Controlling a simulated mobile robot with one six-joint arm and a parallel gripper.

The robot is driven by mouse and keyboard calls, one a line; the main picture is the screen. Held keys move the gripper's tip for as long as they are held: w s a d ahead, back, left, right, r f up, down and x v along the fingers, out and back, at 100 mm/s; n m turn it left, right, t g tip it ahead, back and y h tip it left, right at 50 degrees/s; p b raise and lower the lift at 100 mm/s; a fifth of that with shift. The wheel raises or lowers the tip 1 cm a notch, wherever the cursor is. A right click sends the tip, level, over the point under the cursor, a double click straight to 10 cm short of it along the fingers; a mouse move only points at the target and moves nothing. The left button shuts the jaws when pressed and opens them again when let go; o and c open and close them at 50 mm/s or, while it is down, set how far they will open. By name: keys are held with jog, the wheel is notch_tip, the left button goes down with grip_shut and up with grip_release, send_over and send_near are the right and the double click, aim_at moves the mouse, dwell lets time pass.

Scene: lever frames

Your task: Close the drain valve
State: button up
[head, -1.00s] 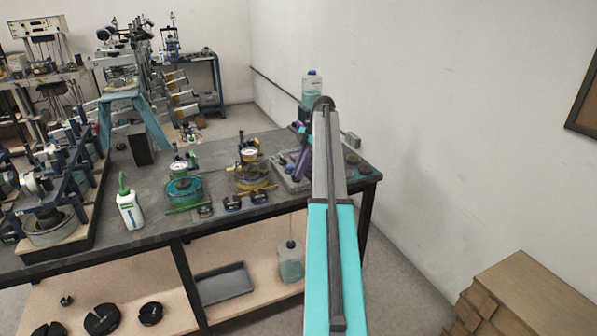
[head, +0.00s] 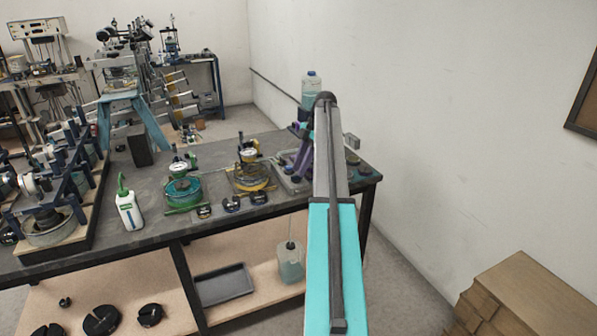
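I cannot make out the drain valve for certain. A grey base plate (head: 283,177) with small dark knobs stands at the right end of the dark bench, and dark round knobs (head: 351,158) show on its right side. My arm reaches over it and hides its middle. Dark purple parts (head: 303,157) show just left of my arm above the plate; I cannot tell what they belong to. A clear bottle (head: 311,88) with bluish liquid stands behind my arm.
On the bench (head: 150,230) stand a green-based dial device (head: 183,190), a yellow-based one (head: 249,178), small black discs (head: 232,204) and a white bottle (head: 129,208). A lower shelf holds a grey tray (head: 225,285) and a liquid container (head: 291,264). Stacked wooden boxes (head: 520,300) stand at right.

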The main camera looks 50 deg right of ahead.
jog(key=p+v, duration=1.1)
jog(key=p, duration=0.3)
jog(key=shift+r+p, duration=0.3)
jog(key=shift+r, duration=0.1)
dwell(0.6)
jog(key=shift+s+d, duration=0.1)
jog(key=shift+d, duration=0.05)
jog(key=shift+s, duration=0.1)
dwell(1.0)
